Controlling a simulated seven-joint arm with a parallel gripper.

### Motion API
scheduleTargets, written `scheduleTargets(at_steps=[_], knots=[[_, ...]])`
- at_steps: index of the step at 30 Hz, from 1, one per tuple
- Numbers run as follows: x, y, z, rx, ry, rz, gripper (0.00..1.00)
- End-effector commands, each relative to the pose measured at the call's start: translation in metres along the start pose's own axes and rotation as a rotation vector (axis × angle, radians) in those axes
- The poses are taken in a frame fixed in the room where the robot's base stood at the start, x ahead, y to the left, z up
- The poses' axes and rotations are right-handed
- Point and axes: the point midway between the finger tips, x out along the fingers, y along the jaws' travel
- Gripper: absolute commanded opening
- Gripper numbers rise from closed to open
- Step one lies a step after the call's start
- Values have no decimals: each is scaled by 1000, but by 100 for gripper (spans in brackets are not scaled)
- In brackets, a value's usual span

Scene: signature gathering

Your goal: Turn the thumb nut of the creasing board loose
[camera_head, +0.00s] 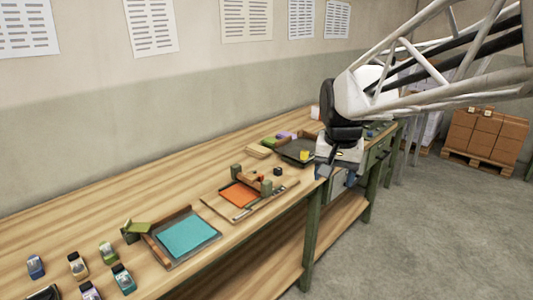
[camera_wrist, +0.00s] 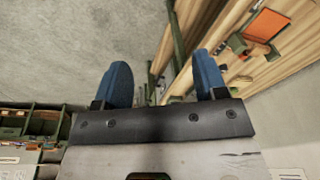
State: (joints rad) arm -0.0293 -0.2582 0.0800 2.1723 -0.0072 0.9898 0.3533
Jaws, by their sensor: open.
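The creasing board seems to be the wooden board (camera_head: 211,203) with an orange sheet (camera_head: 240,194) on it, at mid-bench in the head view. Green upright posts and a brown block stand at its back and right; I cannot tell which part is the thumb nut. In the wrist view the orange sheet (camera_wrist: 267,25) shows at the upper right, with the board partly cut off. My gripper (camera_head: 325,172) hangs by the bench's front edge, to the right of the board and apart from it. Its blue fingers (camera_wrist: 163,78) are spread and hold nothing.
A teal sheet (camera_head: 188,236) lies in a tray on the near left. Several small stamp-like devices (camera_head: 109,253) stand at the front left. A dark tray (camera_head: 292,152) with a yellow cup (camera_head: 304,155) is behind my gripper. Bare wood lies between the stations.

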Motion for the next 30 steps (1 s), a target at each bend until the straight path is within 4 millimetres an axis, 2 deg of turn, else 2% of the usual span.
scheduleTargets(at_steps=[3, 14, 30], knots=[[4, -13, -28, 35, -10, 3, 65], [22, -52, -106, 146, -37, 13, 65], [73, -112, -215, 313, -73, 33, 65]])
